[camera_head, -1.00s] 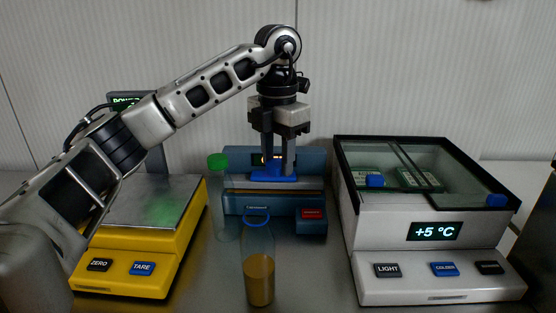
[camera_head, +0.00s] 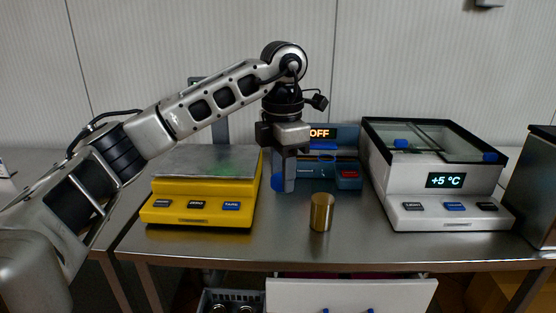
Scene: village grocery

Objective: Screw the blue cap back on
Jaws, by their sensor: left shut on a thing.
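My left gripper (camera_head: 284,186) points down with its jaws shut on the blue cap (camera_head: 278,182). Only a rounded blue part of the cap shows, at the left side of the fingers. The cap is apart from the bottle. My right gripper is not in view.
A yellow scale (camera_head: 190,205) stands left. Behind the gripper is a blue device (camera_head: 348,183) with an "OFF" display. A white cooler (camera_head: 440,208) reading +5 °C stands right. The table (camera_head: 270,240) is clear at the front edge.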

